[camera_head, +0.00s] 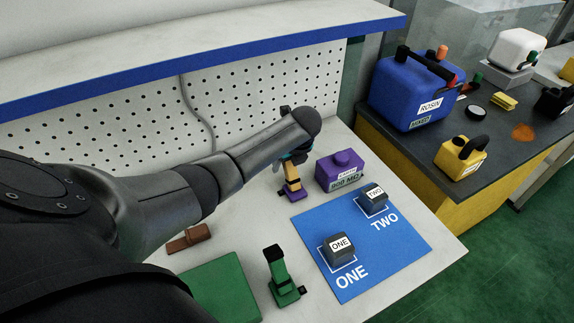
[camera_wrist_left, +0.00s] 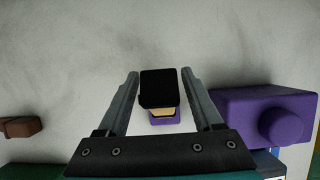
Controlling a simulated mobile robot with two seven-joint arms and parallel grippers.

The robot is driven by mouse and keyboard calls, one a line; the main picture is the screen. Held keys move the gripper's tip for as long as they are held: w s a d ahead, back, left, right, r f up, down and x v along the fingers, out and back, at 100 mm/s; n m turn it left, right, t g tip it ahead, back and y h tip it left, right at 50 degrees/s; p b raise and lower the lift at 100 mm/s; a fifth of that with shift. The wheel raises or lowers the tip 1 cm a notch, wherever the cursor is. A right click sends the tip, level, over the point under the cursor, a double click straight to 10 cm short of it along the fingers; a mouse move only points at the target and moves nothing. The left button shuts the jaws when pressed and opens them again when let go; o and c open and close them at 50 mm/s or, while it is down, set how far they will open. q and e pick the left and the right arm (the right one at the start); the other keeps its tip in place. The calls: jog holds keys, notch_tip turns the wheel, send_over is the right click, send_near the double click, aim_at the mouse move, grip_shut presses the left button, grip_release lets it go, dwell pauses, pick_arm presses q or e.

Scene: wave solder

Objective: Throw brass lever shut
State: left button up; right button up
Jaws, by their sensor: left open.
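The brass lever (camera_head: 292,181) stands on a purple base (camera_head: 294,193) on the bench, near the pegboard wall. In the left wrist view its black handle end (camera_wrist_left: 158,88) is seen from above, with a strip of brass and the purple base (camera_wrist_left: 164,117) below it. My left gripper (camera_wrist_left: 160,74) is open, with one finger on each side of the black handle and a gap on both sides. In the head view my left gripper (camera_head: 294,158) is at the lever's top and partly hidden by my arm. My right gripper is not in view.
A purple box (camera_head: 340,171) stands just right of the lever. A blue mat (camera_head: 375,248) holds blocks ONE (camera_head: 339,248) and TWO (camera_head: 373,196). A green lever (camera_head: 281,278) and a brown piece (camera_head: 189,238) are nearer. A side table holds a blue ROSIN can (camera_head: 408,90).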

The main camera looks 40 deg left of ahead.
pick_arm(q)
jog(key=shift+c, duration=0.3)
jog(key=shift+f, duration=0.1)
grip_shut()
dwell(1.1)
